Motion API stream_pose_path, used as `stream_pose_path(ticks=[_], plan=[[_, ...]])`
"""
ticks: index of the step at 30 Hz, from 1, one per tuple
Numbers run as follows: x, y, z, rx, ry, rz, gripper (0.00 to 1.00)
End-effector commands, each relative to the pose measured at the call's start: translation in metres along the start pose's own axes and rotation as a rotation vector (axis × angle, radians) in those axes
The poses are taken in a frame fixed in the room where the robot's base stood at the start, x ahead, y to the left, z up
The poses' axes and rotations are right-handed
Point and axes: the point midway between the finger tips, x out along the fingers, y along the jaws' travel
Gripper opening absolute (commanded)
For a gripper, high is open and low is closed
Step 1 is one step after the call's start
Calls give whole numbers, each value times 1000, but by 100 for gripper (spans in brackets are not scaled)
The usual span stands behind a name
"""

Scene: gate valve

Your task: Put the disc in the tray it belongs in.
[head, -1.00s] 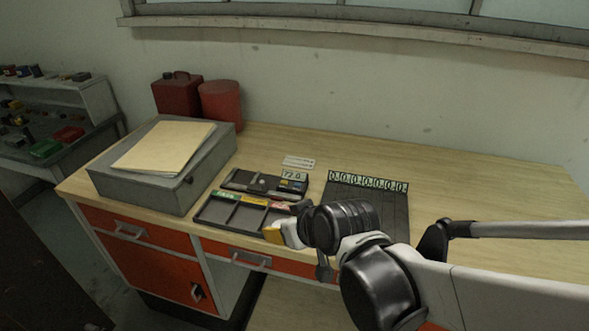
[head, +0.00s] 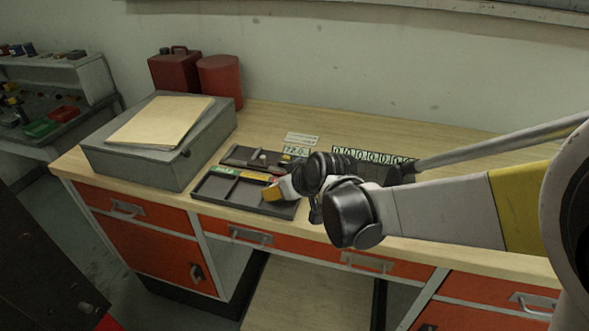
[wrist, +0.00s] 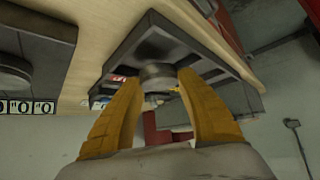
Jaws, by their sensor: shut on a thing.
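The grey metal disc (wrist: 157,75) is between my yellow fingertips in the wrist view. My gripper (head: 272,192) is shut on it, over the right compartment of the dark sorting tray (head: 222,202). A red label (wrist: 118,78) shows in the wrist view. In the head view the disc is hidden by my gripper. In the wrist view the tray (wrist: 205,57) is close to the disc; I cannot tell whether they touch.
Behind the tray are a dark holder (head: 240,155) and a small display (head: 296,150) reading about 73.0. A dark mat with a numbered strip (head: 375,156) is partly behind my arm. Another round disc (wrist: 12,78) lies there. A grey box (head: 150,150) stands left.

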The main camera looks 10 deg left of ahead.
Motion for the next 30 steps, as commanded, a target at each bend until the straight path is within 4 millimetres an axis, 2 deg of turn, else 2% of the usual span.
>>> stream_pose_path(ticks=[1,4,14,15,26,30], plan=[[9,0,9,0,1,0,3],[18,0,17,0,1,0,3],[18,0,18,0,1,0,4],[18,0,18,0,0,0,50],[16,0,16,0,0,0,52],[-3,0,15,0,0,1,52]])
